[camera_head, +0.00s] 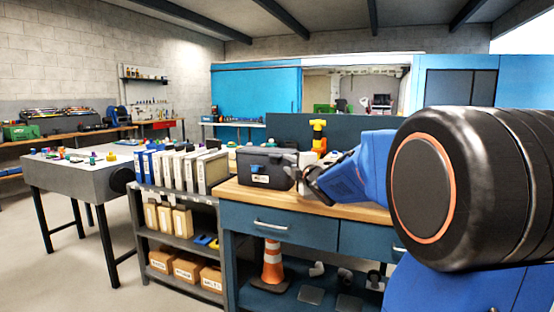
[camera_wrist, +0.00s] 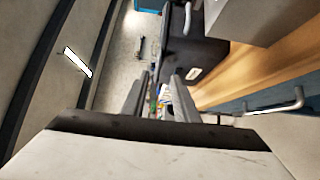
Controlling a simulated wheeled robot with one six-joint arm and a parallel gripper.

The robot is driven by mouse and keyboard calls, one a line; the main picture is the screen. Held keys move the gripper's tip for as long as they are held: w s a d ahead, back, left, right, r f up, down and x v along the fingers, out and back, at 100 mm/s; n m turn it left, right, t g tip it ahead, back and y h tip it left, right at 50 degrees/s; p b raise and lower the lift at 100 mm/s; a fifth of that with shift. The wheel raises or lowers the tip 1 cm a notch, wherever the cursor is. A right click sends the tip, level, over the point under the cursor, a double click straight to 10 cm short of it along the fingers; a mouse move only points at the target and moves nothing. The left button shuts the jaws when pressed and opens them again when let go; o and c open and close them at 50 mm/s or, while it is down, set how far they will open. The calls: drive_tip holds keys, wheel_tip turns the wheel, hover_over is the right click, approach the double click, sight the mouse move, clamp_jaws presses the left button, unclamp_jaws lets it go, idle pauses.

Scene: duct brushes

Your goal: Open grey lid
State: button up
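A dark grey box (camera_head: 270,171) with a dark grey lid (camera_head: 265,153) stands on the wooden-topped workbench in the head view. The lid looks shut. A small blue piece and a white label show on the box's front. My gripper (camera_head: 293,168) is at the box's right front corner and hides part of that side. In the wrist view the box (camera_wrist: 198,53) lies beyond the fingers, up and to the right. My gripper (camera_wrist: 160,93) is open, with nothing between its two fingers. I cannot tell whether it touches the box.
The workbench top (camera_head: 345,208) is bare in front of my arm. A traffic cone (camera_head: 272,262) stands below. A drawer handle (camera_head: 271,224) sticks out at the front.

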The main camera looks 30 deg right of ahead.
sight(276, 157)
drive_tip(key=w, duration=0.7)
drive_tip(key=w+d, duration=0.1)
drive_tip(key=w, duration=0.3)
drive_tip(key=shift+d, duration=0.1)
drive_tip(key=shift+c, duration=0.6)
clamp_jaws()
idle(0.6)
